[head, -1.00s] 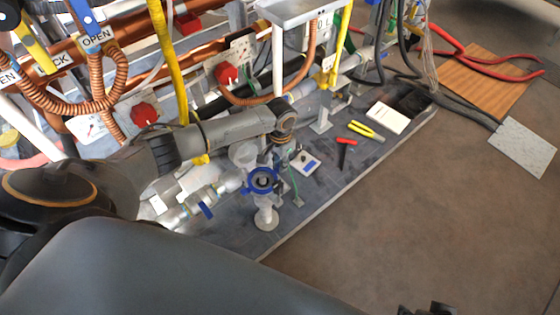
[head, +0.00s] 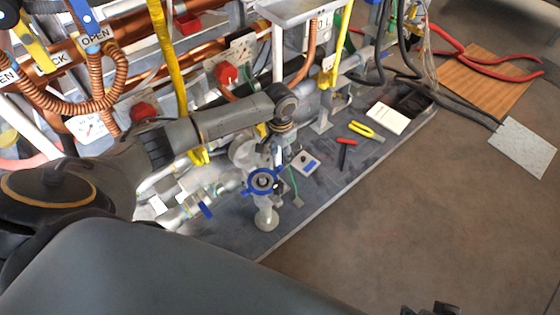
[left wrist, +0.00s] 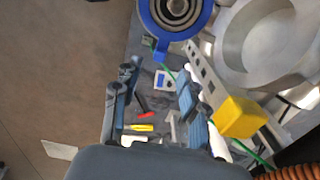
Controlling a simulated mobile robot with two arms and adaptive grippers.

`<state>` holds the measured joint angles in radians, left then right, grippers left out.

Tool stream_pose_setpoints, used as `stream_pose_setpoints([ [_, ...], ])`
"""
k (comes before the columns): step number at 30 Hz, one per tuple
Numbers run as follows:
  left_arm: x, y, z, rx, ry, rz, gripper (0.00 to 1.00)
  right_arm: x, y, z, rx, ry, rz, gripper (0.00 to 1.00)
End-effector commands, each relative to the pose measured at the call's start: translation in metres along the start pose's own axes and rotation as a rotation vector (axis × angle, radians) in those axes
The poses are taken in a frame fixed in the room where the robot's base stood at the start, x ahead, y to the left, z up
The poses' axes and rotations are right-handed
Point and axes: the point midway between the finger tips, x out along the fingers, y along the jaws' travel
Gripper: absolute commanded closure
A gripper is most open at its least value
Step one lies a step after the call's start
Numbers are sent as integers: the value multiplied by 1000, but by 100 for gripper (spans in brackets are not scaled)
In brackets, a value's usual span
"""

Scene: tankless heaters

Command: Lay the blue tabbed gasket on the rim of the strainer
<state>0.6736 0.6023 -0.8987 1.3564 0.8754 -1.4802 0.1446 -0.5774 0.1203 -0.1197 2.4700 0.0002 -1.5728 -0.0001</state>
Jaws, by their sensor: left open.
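The blue tabbed gasket (head: 251,187) lies around the top opening of the strainer (head: 266,217), a pale upright fitting on the grey tray. In the left wrist view the gasket (left wrist: 161,36) is a blue ring with a tab, cut off by the top edge. The strainer's round metal inside (left wrist: 179,9) shows through it. My left gripper (left wrist: 156,76) is open and empty, its fingers apart from the gasket. In the head view my left gripper (head: 275,148) is small and partly hidden, just behind and above the gasket. Dark tips of my right gripper (head: 430,309) show at the bottom edge.
A large round metal fitting (left wrist: 262,42) and a yellow block (left wrist: 239,117) are close to the left gripper's right finger. Pipes and hoses crowd behind.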

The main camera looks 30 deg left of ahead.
Motion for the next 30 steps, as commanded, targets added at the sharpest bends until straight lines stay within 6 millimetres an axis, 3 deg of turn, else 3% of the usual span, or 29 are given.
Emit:
stream_pose_setpoints([
  [6, -45, 0, 0, 1, 2, -1, 57, 0, 0, 0, 0, -1, -1, 61],
  [12, -65, 0, 0, 1, -1, -1, 57, 0, 0, 0, 0, -1, -1, 61],
  [30, -69, 0, 0, 0, -2, 0, 57, 0, 0, 1, 0, -1, -1, 61],
])
